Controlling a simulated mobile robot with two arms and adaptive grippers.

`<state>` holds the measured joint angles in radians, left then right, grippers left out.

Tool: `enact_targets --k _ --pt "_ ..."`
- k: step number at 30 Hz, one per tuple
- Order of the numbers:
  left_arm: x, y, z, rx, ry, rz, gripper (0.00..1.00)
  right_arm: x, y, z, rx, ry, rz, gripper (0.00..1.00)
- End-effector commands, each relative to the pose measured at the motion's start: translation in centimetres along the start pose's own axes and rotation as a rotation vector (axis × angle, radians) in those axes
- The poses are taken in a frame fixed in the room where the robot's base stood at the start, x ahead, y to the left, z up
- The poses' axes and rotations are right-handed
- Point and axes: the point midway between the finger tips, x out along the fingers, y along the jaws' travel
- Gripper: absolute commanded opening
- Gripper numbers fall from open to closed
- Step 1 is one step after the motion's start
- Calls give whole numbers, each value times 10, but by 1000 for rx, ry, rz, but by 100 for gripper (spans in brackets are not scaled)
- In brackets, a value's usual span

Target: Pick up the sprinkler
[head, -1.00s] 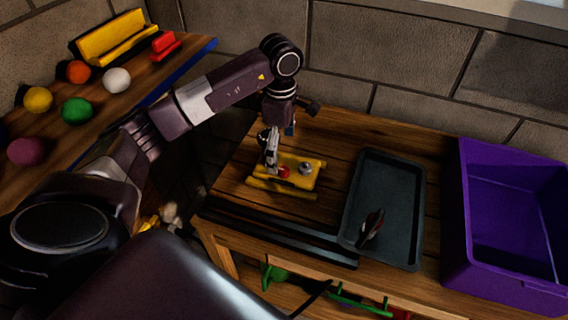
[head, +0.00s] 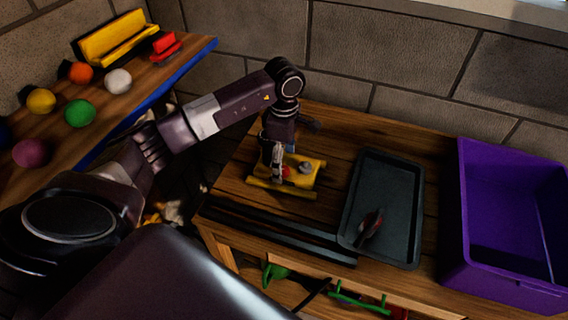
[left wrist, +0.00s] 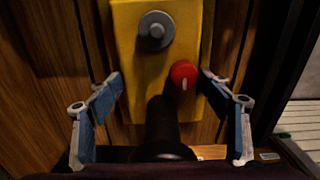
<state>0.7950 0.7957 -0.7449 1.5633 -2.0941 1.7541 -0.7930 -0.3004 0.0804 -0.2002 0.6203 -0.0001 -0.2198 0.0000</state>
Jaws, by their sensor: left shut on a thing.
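The sprinkler, a yellow body (head: 302,180) with a grey knob and a red knob, lies on the wooden workbench (head: 335,136). In the left wrist view its yellow body (left wrist: 192,22) fills the top middle, and a dark cylinder stands in front of it. My left gripper (head: 277,172) reaches down onto it from above. In the left wrist view the blue-padded fingers of my left gripper (left wrist: 162,84) are on both sides of the yellow body, shut on it. Part of the sprinkler is hidden behind the gripper. My right gripper is not seen.
A purple bin (head: 458,225) stands farther right. Dark bars (head: 280,232) lie along the front edge. A shelf (head: 140,92) with coloured balls is at left. A block wall stands behind.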

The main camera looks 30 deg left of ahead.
Motion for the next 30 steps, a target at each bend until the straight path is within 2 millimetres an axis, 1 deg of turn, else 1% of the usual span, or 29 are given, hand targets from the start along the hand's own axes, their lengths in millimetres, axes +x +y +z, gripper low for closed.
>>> enact_targets --k 1,3,11,14,17,20,23,29,30 --pt "0 0 0 0 0 1 42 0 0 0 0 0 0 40" --pt "-1 1 0 0 -1 2 36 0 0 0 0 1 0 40" --pt "-2 1 0 0 -1 3 36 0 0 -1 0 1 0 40" --pt "-7 1 0 -1 -1 3 36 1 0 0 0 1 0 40" --pt "-16 2 0 -1 -1 5 36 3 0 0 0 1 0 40" --pt "-32 2 0 0 -1 7 36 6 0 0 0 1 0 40" --pt "-56 3 0 -1 -2 10 36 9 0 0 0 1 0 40" --pt "-120 2 1 0 -4 11 36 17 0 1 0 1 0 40" --pt "-133 2 0 -1 -2 10 36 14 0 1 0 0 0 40"
